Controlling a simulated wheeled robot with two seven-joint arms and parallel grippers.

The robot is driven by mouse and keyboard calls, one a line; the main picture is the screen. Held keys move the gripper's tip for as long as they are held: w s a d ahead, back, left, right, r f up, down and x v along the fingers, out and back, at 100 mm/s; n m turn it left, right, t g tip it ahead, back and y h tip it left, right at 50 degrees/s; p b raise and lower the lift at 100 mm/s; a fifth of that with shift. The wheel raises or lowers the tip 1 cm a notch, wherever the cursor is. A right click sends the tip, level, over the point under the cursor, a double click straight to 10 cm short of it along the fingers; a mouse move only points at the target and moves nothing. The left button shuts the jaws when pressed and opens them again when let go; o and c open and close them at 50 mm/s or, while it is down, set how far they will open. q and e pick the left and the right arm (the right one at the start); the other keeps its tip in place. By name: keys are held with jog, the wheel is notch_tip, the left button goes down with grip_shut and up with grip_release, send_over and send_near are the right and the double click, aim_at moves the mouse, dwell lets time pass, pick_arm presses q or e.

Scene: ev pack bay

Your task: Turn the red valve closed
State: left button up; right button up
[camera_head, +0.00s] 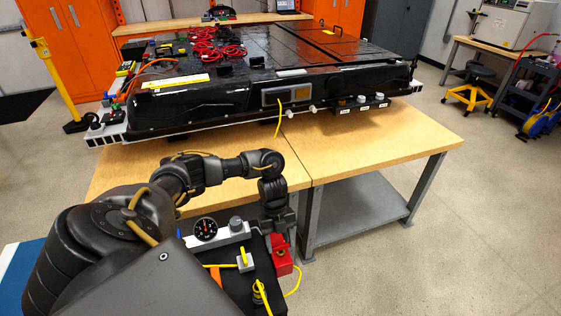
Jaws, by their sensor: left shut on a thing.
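The red valve (283,262) sits at the right edge of a dark panel at the lower middle, in front of the workbench. My left arm reaches in from the left and bends down over it. My left gripper (279,232) points down and is shut on the red valve's top part. The fingers and wrist hide much of that part, so the handle's angle cannot be told. My right gripper is not in view.
The dark panel (225,277) also carries a round black gauge (206,229), a grey knob and yellow cables close to the valve. Behind it, a wooden workbench (375,150) bears a large black battery pack (200,98). Open floor lies to the right.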

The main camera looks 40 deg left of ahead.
pick_arm(q)
jog(key=o, duration=1)
jog(key=shift+s, duration=0.15)
jog(key=v, duration=1)
jog(key=shift+a+r+p, duration=0.15)
jog(key=shift+r+p, duration=0.2)
jog(key=shift+r, duration=0.1)
